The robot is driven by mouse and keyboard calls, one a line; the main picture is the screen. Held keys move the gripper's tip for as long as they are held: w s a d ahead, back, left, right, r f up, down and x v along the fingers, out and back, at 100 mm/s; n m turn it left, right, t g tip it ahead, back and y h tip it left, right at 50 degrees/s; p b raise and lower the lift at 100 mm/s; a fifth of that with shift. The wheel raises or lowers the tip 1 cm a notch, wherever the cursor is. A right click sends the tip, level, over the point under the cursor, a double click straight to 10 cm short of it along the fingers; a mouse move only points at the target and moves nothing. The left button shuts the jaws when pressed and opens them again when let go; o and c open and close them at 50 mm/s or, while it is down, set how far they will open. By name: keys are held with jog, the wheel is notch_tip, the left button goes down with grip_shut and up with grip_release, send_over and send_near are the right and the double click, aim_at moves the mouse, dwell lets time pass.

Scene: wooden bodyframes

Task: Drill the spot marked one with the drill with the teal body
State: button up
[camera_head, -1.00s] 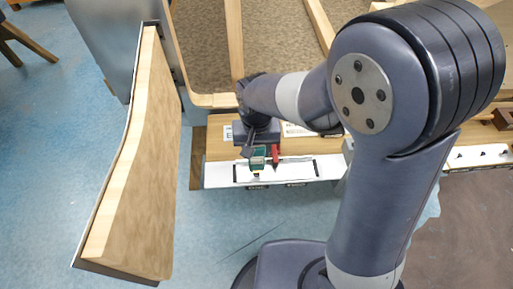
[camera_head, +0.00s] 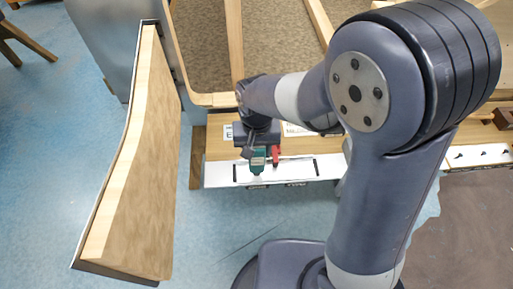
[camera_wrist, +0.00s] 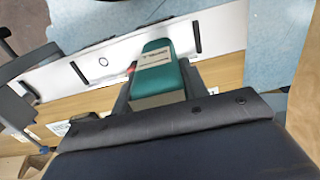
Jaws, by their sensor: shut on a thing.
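The drill with the teal body (camera_head: 258,161) is beneath my gripper (camera_head: 258,149) at the white strip of the wooden bench. In the wrist view the teal drill (camera_wrist: 160,66) sits between the two dark fingers of my gripper (camera_wrist: 157,92), which is shut on it. The gripper hides the drill's lower part, and I cannot tell whether the drill still touches the strip. I cannot make out the spot marked one in either view.
A red tool (camera_head: 275,156) is just right of the drill. The white strip (camera_head: 300,171) has dark slots. A wooden panel with a dark edge (camera_head: 135,170) stands at the left. Wooden frame bars (camera_head: 234,45) rise behind the bench. Blue floor is clear in front.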

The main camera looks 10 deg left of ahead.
jog(key=shift+w+f+b, duration=0.1)
jog(key=shift+f+b, duration=0.3)
dwell(0.9)
jog(key=shift+r, duration=0.25)
jog(key=shift+r+p, duration=1.45)
jog(key=shift+r, duration=0.1)
notch_tip(320, 180, up, 5)
jog(key=p, duration=0.4)
dwell(0.5)
